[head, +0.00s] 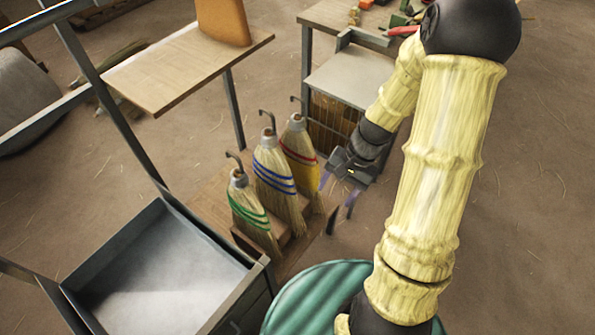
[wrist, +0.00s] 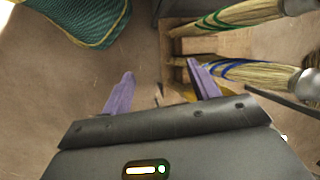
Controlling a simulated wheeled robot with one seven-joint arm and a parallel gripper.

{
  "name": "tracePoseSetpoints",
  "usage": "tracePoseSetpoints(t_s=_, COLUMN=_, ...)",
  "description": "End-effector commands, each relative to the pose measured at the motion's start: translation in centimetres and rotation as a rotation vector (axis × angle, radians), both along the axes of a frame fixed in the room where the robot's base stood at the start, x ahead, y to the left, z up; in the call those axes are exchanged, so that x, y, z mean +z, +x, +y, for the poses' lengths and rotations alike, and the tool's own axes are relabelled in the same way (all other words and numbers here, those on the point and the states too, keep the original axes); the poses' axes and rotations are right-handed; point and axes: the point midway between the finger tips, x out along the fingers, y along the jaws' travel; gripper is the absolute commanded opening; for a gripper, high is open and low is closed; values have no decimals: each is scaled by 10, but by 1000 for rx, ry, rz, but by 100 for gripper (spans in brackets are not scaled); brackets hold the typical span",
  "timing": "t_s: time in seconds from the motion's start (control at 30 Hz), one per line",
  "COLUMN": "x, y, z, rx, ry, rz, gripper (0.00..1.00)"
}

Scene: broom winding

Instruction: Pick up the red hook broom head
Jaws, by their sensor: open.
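The red-banded broom head (head: 298,148) is the right one of three broom heads in the head view, with straw bristles, a yellow lower part and a dark hook on top. The blue-banded broom head (head: 273,170) and green-banded broom head (head: 249,206) stand to its left. My gripper (head: 338,197) is open and empty, just right of the red-banded head and low near its bristles. In the wrist view, the two purple fingers (wrist: 161,84) are apart. The green-banded (wrist: 225,20) and blue-banded (wrist: 255,72) heads lie right there; the red-banded head is mostly hidden.
The heads stand on a wooden rack (head: 298,252). A grey bin (head: 150,262) is at lower left, and a teal ribbed round object (head: 310,300) is in front. A grey-topped bench (head: 350,75) stands behind my gripper. Open floor lies right of my arm.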

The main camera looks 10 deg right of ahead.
Motion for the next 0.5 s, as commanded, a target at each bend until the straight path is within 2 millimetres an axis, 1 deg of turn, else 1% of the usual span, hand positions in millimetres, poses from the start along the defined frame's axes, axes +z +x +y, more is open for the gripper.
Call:
tracePoseSetpoints(t_s=0.03, x=-38, y=4, z=-2, rx=-64, ry=51, rz=39, gripper=61)
tracePoseSetpoints(t_s=0.07, x=-51, y=7, z=-2, rx=-101, ry=83, rz=60, gripper=61)
tracePoseSetpoints(t_s=0.1, x=-68, y=11, z=-2, rx=-151, ry=126, rz=86, gripper=61)
tracePoseSetpoints(t_s=0.17, x=-94, y=17, z=-2, rx=-227, ry=194, rz=123, gripper=61)
tracePoseSetpoints(t_s=0.2, x=-110, y=21, z=-1, rx=-278, ry=241, rz=147, gripper=61)
tracePoseSetpoints(t_s=0.27, x=-135, y=28, z=-2, rx=-355, ry=313, rz=179, gripper=61)
tracePoseSetpoints(t_s=0.3, x=-151, y=33, z=-3, rx=-407, ry=363, rz=200, gripper=61)
tracePoseSetpoints(t_s=0.37, x=-174, y=41, z=-3, rx=-486, ry=441, rz=227, gripper=61)
tracePoseSetpoints(t_s=0.4, x=-190, y=46, z=-5, rx=-540, ry=493, rz=244, gripper=61)
tracePoseSetpoints(t_s=0.47, x=-212, y=56, z=-8, rx=-622, ry=576, rz=267, gripper=61)
tracePoseSetpoints(t_s=0.5, x=-226, y=62, z=-11, rx=-677, ry=633, rz=280, gripper=61)
